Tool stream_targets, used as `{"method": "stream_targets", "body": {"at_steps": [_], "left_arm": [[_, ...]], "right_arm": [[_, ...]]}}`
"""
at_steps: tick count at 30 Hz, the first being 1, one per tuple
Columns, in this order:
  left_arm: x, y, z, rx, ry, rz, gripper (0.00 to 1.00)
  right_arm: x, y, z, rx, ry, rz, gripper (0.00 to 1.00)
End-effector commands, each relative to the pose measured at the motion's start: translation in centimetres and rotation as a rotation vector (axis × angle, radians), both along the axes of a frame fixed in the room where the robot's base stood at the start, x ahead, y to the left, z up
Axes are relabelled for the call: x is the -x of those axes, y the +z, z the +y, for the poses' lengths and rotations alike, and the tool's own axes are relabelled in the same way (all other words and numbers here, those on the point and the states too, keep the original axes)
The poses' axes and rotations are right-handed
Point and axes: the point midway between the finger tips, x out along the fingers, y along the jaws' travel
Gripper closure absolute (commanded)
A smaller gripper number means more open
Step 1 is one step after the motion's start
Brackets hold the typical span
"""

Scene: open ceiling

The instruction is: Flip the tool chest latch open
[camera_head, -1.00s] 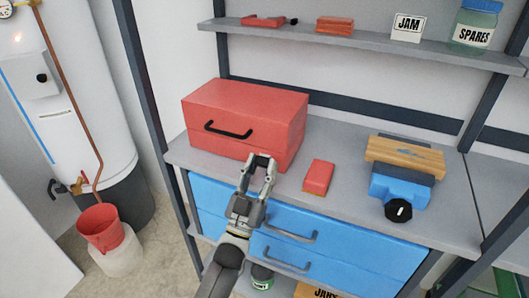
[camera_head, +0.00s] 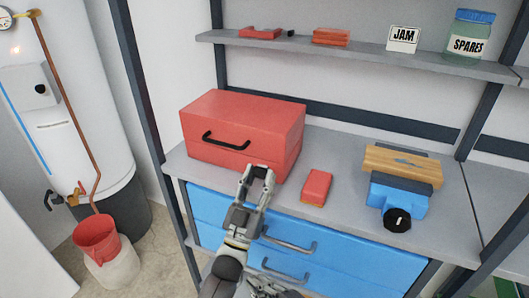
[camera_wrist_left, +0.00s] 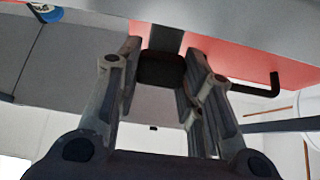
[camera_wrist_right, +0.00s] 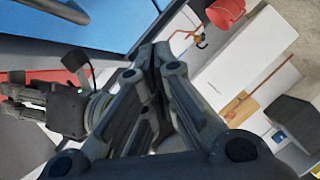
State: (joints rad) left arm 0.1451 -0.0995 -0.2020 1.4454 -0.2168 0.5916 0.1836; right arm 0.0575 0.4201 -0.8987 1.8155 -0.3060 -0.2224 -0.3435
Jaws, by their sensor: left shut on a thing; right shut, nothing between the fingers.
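The red tool chest (camera_head: 232,112) stands on the grey bench with its lid down and a black handle (camera_head: 225,142) on its front. My left gripper (camera_head: 260,168) is at the chest's lower front, near its right end. In the left wrist view its fingers (camera_wrist_left: 160,60) are shut on a dark latch (camera_wrist_left: 160,70), with a dark strip above it. The fingers hide most of the latch in the head view. My right gripper (camera_head: 268,288) is low at the picture's bottom edge. In the right wrist view its fingers (camera_wrist_right: 152,60) are shut and empty.
A red block (camera_head: 317,187) lies on the bench right of the chest. A blue tool (camera_head: 397,196) with a black knob and a wooden block (camera_head: 402,168) are farther right. Blue drawers (camera_head: 330,248) are below. A red bucket (camera_head: 96,238) stands at left.

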Motion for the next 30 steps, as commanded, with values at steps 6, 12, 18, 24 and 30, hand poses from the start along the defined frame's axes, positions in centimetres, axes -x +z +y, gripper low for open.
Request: {"method": "stream_targets", "body": {"at_steps": [6, 12, 18, 24, 30], "left_arm": [[0.0, -0.2, 0.0, -0.002, 0.0, 0.006, 1.0], [0.0, -0.2, 0.0, -0.002, 0.0, 0.006, 1.0], [0.0, -0.3, 0.0, -0.002, 0.0, 0.006, 1.0], [0.0, -0.3, 0.0, -0.002, 0.0, 0.006, 1.0], [0.0, -0.2, 0.0, -0.002, 0.0, 0.006, 1.0]], "right_arm": [[-6.3, 9.6, -3.9, 0.003, -0.177, -0.021, 1.0], [-8.9, 17.7, -7.0, -0.033, -0.317, 0.004, 1.0], [-9.6, 24.6, -7.8, -0.144, -0.418, 0.119, 1.0], [-9.3, 29.0, -3.7, -0.325, -0.42, 0.384, 1.0], [-7.1, 32.3, 3.4, -0.431, -0.362, 0.689, 1.0]]}}
